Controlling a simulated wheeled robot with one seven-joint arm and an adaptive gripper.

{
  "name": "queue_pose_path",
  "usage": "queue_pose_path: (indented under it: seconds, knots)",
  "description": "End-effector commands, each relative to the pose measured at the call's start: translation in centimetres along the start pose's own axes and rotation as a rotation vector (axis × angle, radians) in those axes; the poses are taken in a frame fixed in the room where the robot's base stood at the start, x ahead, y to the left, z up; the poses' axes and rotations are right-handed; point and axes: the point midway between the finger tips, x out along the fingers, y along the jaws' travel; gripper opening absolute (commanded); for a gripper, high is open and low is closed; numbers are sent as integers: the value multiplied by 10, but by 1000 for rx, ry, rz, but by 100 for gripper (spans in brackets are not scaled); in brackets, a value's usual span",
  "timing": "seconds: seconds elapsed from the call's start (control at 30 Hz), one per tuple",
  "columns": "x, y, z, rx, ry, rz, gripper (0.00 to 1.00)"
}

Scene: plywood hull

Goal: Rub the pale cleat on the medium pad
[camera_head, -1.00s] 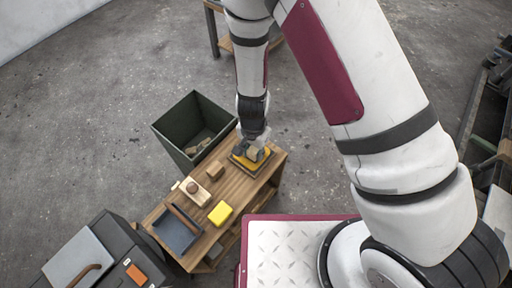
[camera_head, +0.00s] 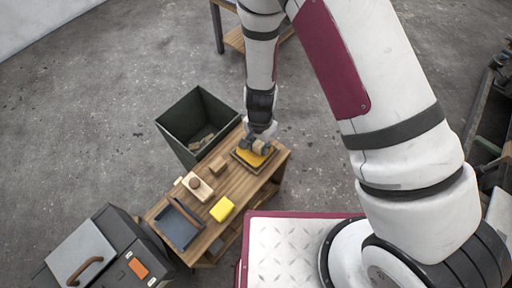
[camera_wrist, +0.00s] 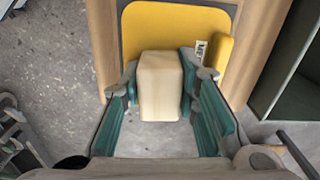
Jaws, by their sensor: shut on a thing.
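The pale cleat (camera_wrist: 160,88) is a light wooden block between the two green-lined fingers of my gripper (camera_wrist: 159,92) in the wrist view. My gripper (camera_head: 259,143) is shut on it over the far right end of the wooden bench. The yellow pad (camera_head: 249,158) lies there on a darker base. It also shows in the wrist view (camera_wrist: 160,28) with a small white label at its edge. The cleat overlaps the pad's edge in the wrist view. I cannot tell whether the cleat touches the pad, as its underside is hidden.
On the bench (camera_head: 238,189) lie a small wooden block (camera_head: 219,166), a wooden piece with a round knob (camera_head: 197,187), a yellow block (camera_head: 222,210) and a dark tray (camera_head: 179,228). A green bin (camera_head: 185,143) holding some pieces stands behind the bench. A dark case (camera_head: 130,268) is at lower left.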

Motion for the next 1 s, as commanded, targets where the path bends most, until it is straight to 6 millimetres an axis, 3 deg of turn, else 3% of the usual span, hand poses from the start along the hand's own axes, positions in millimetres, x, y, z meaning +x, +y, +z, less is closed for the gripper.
queue_pose_path:
  seconds: [0.37,1.0]
  knots:
    - [-1,2,-3,3,3,3,5]
    - [-59,1,-1,2,1,1,5]
